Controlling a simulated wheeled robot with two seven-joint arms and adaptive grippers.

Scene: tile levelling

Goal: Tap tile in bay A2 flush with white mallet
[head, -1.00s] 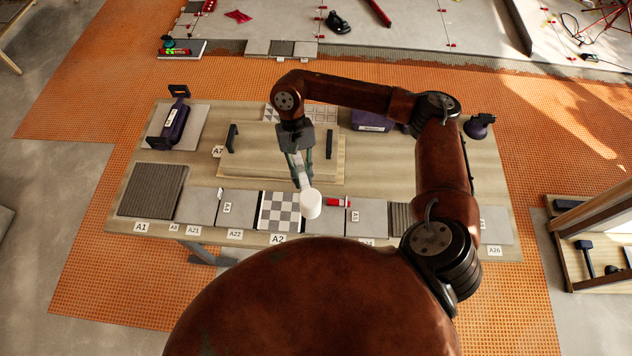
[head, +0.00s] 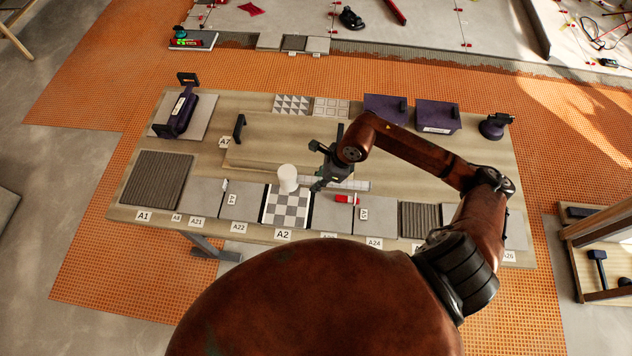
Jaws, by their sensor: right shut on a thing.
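The checkered grey-and-white tile (head: 286,211) lies in the row of tiles along the front of the bench, behind the label A2 (head: 284,234). My right gripper (head: 321,180) is shut on the white mallet's handle, which is mostly hidden by the fingers. The white mallet head (head: 288,174) points left and shows over the back edge of the checkered tile. I cannot tell whether it touches the tile, or whether the tile sits flush. My left gripper is out of view.
Plain grey tiles flank A2, with a red-and-white object (head: 345,198) just to the right. Behind are a board with a black handle (head: 239,127), purple cases (head: 437,116), and a purple tool (head: 180,107) at left. A ribbed dark tile (head: 157,180) lies at A1.

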